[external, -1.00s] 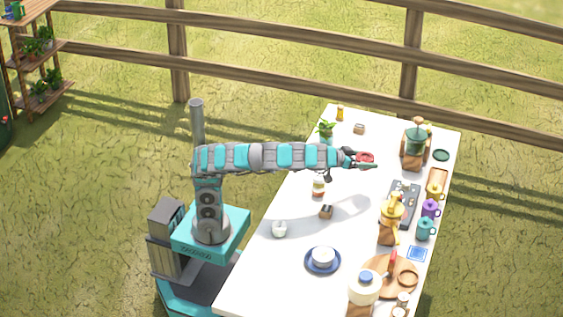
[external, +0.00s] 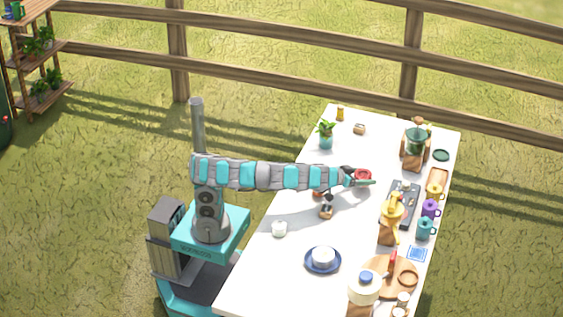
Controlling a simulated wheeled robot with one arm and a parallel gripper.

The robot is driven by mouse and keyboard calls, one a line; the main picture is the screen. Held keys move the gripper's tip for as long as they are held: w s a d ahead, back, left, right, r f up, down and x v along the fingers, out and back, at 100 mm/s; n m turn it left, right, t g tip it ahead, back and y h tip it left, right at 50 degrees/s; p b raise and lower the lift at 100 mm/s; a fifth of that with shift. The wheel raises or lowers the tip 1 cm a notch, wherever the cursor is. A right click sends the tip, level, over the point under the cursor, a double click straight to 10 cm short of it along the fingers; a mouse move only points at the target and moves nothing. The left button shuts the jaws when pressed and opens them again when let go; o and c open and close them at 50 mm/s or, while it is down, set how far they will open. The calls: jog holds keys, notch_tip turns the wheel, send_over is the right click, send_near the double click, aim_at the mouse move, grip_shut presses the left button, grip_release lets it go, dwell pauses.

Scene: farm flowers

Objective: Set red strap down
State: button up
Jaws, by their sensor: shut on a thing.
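The red strap (external: 363,174) is a small red loop at the end of my arm, over the white table (external: 290,265). My gripper (external: 366,181) is shut on it. The strap shows just above and between the fingers. It appears close above the table's middle, but I cannot tell whether it touches the surface.
A dark tray (external: 407,204) and a yellow pot (external: 391,212) stand right of my gripper. A glass jar (external: 415,146) stands behind, a potted plant (external: 326,135) at back left. A blue saucer with a bowl (external: 323,260) is in front. The table between plant and jar is mostly clear.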

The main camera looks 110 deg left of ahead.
jog(key=shift+f+b, duration=0.8)
jog(key=shift+r, duration=0.1)
jog(key=o, duration=1.4)
jog(key=shift+r, duration=0.15)
jog(key=shift+r+p, duration=0.6)
jog(key=shift+p, duration=0.35)
jog(key=b+v, duration=0.1)
jog(key=v, duration=0.6)
jog(key=shift+s+d, duration=0.15)
jog(key=shift+d, duration=0.1)
